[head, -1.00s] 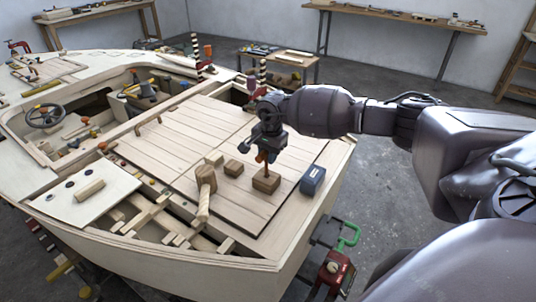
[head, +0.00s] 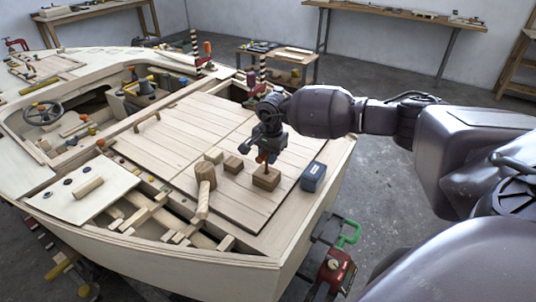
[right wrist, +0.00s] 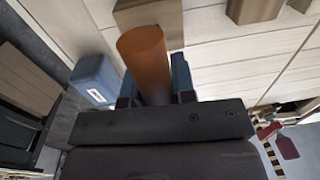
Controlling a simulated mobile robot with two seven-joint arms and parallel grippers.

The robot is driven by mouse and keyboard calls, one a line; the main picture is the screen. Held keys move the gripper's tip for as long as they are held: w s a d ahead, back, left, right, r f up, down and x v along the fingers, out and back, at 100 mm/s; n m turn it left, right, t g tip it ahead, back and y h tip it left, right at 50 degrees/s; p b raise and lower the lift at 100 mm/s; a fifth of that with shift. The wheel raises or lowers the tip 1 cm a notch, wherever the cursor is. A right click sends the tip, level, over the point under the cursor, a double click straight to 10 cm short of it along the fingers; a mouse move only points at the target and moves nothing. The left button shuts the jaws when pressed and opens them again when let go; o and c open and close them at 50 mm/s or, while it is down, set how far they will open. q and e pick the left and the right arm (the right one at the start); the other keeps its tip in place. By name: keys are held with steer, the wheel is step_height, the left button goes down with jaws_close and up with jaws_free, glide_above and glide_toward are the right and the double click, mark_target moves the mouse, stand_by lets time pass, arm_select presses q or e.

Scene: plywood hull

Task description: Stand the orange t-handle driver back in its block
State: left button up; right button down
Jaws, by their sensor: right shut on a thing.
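The orange t-handle driver (head: 262,157) is in my right gripper (head: 265,150), just above a small brown wooden block (head: 266,178) on the hatch boards. Its shank reaches down to the top of the block; whether it sits in a hole I cannot tell. In the right wrist view the driver's orange handle (right wrist: 143,52) stands between the shut fingers (right wrist: 155,85), in front of the block (right wrist: 165,18). My left gripper is not in view.
A blue box (head: 314,176) stands right of the block. A mallet (head: 204,180) and a smaller wooden block (head: 233,164) lie to its left. Hatch boards (head: 190,128) behind are mostly clear. A red clamp with green handle (head: 335,268) hangs at the hull's edge.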

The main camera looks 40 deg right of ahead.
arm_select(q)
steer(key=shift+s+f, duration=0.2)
arm_select(e)
steer(key=shift+f, duration=0.2)
steer(key=c, duration=0.9)
jaws_free()
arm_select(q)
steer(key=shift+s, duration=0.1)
arm_select(e)
steer(key=shift+o, duration=0.2)
steer(key=shift+r, duration=0.2)
step_height(320, 180, up, 4)
steer(key=shift+s+d+r, duration=0.1)
steer(key=shift+r, duration=0.05)
steer(key=r, duration=0.5)
steer(key=shift+s, duration=0.2)
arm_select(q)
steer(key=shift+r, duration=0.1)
arm_select(e)
steer(key=shift+s+r, duration=0.1)
steer(key=shift+r, duration=0.45)
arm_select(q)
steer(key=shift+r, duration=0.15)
